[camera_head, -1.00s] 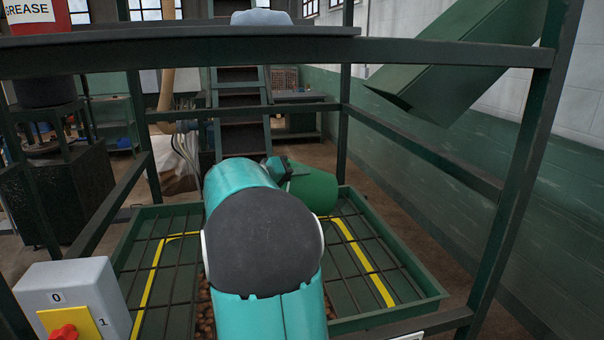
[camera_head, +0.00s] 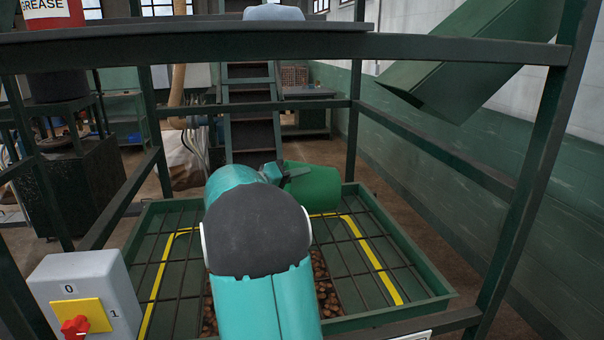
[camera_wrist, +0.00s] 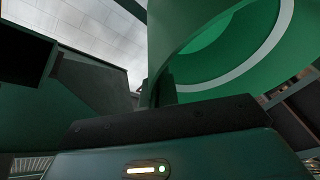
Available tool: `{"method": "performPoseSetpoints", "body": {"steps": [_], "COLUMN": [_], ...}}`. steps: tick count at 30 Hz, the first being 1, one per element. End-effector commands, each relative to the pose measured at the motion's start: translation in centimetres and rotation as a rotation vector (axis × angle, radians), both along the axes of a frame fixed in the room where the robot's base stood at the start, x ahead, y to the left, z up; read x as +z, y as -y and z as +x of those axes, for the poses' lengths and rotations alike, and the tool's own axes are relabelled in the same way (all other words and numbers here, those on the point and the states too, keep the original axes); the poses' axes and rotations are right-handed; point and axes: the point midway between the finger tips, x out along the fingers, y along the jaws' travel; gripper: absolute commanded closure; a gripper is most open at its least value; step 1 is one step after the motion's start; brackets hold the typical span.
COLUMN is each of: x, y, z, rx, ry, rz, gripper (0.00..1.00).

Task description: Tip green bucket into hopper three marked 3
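The green bucket (camera_head: 313,187) lies on its side above the far part of the hopper's grate in the head view. My gripper (camera_head: 280,173) is at its left end and appears shut on it; my arm partly hides the contact. In the wrist view the bucket (camera_wrist: 215,50) fills the upper right, with a pale band along its curve. The hopper (camera_head: 405,245) is a green tray-like frame with a dark bar grate and a yellow line. Brown lumps (camera_head: 325,290) show under the grate beside my arm. A white label (camera_head: 412,336) on its front is cut off and unreadable.
Dark green posts and rails (camera_head: 525,190) frame the hopper, with a crossbeam (camera_head: 420,48) above. A green chute (camera_head: 460,70) slopes down at the upper right. A grey switch box (camera_head: 85,295) with a red knob stands at the front left.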

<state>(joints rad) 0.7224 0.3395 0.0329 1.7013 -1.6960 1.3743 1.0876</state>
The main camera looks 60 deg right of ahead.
Motion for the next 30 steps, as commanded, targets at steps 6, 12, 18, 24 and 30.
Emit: {"method": "performPoseSetpoints", "body": {"steps": [6,12,18,24,30], "x": [-0.3,-0.6,-0.8,-0.9,-0.9], "y": [-0.1,-0.2,-0.5,-1.0,-1.5], "z": [0.6,1.1,1.5,1.7,2.0], "rx": [0.0,0.001,0.0,0.0,0.0], "ry": [-0.028,-0.053,-0.08,-0.111,-0.14], "rz": [-0.025,-0.046,-0.071,-0.096,-0.123], "gripper": [1.0,1.0,1.0,1.0,1.0]}}
